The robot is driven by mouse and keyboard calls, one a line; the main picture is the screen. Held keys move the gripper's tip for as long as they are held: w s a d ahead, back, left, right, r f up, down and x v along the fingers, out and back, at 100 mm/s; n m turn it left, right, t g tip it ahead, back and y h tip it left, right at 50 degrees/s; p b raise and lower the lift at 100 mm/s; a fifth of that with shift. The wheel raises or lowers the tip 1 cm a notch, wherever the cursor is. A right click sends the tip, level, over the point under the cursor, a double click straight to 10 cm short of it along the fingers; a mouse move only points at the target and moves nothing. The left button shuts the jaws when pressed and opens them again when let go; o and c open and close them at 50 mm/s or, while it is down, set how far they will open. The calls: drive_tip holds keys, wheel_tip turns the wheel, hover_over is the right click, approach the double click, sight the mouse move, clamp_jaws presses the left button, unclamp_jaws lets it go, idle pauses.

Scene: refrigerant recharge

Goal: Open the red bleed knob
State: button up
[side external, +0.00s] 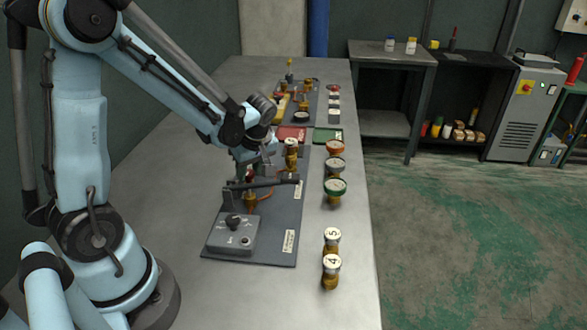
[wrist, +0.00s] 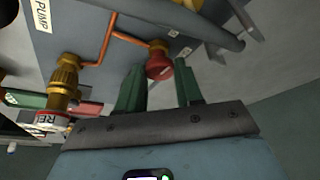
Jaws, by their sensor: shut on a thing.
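The red bleed knob (wrist: 159,66) sits on a brass fitting at the end of a copper pipe in the wrist view. My gripper (wrist: 160,78) has one green finger on each side of it and is shut on it. In the side view my gripper (side external: 246,173) points down at the near grey panel (side external: 268,238), behind a dark bar. The knob shows there only as a small red patch (side external: 250,179), partly hidden. Whether the knob has turned cannot be told.
A grey control box (side external: 232,234) with a black dial stands on the panel's front. Gauge-like round fittings (side external: 335,187) line the table's right side, two marked 5 and 4. A brass valve (wrist: 64,82) and a dark bar (wrist: 195,22) are close to my fingers.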

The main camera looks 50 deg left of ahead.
drive_tip(key=shift+n, duration=0.4)
drive_tip(key=o, duration=1)
drive_tip(key=shift+o, duration=0.2)
drive_tip(key=v, duration=1.2)
drive_tip(key=shift+w, duration=0.15)
